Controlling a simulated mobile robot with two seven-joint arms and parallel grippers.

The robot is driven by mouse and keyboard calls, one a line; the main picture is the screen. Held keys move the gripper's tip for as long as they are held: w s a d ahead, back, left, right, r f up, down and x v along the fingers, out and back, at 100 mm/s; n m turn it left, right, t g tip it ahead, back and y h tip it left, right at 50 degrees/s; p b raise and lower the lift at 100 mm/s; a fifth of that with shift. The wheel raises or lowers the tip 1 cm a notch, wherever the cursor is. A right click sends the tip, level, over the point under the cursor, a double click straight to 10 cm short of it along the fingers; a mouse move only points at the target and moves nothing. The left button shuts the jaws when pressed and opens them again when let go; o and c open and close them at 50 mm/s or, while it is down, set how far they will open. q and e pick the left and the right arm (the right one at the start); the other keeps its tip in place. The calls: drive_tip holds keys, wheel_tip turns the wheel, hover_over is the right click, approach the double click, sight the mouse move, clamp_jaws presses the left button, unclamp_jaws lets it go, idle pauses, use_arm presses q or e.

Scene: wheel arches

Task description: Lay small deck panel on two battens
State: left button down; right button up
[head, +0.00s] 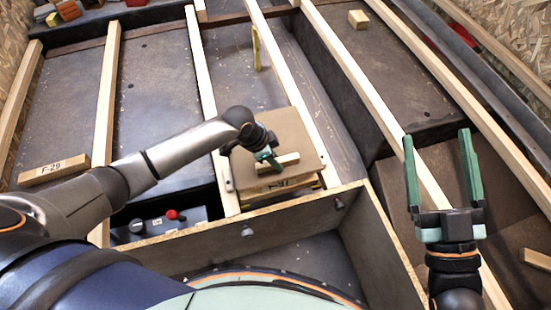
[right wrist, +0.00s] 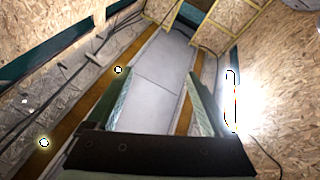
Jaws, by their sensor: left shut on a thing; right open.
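The small deck panel (head: 290,131) is a brown board with a pale wooden grip block on top, in the middle of the head view. My left gripper (head: 269,160) is shut on that block, above the panel's middle. The panel overlaps two pale battens, the left one (head: 203,75) and the right one (head: 283,72). Whether it touches them or hangs just above cannot be told, as it hides their parts beneath. My right gripper (head: 438,140) is open and empty at the right; its fingers also show in the right wrist view (right wrist: 158,75).
A plywood-edged box wall (head: 290,210) stands in front of the panel. A labelled wood block (head: 53,170) lies at the left, and a small block (head: 358,19) at the back. A red-knobbed control box (head: 160,223) sits in a recess. More battens run across the dark floor.

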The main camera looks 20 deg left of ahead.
sight(276, 170)
use_arm(q)
drive_tip(key=shift+w+f, duration=0.1)
drive_tip(key=shift+f, duration=0.05)
drive_tip(key=shift+f+b, duration=0.65)
drive_tip(key=shift+b, duration=0.3)
drive_tip(key=shift+f+b, duration=0.55)
drive_tip(key=shift+b, duration=0.1)
drive_tip(key=shift+f+b, duration=0.25)
drive_tip(key=shift+b, duration=0.05)
drive_tip(key=shift+f+b, duration=0.55)
drive_tip(key=shift+b, duration=0.25)
drive_tip(key=shift+f, duration=0.95)
use_arm(e)
drive_tip(key=s+a+r+n+t+y, duration=0.1)
drive_tip(key=s+r+n+y, duration=0.3)
drive_tip(key=y, duration=0.3)
drive_tip(key=shift+s+a+r+n, duration=0.15)
drive_tip(key=shift+s+r+n, duration=0.25)
drive_tip(key=shift+s, duration=0.4)
drive_tip(key=shift+f, duration=0.1)
use_arm(q)
drive_tip(key=shift+p, duration=0.3)
use_arm(e)
drive_tip(key=shift+r, duration=0.35)
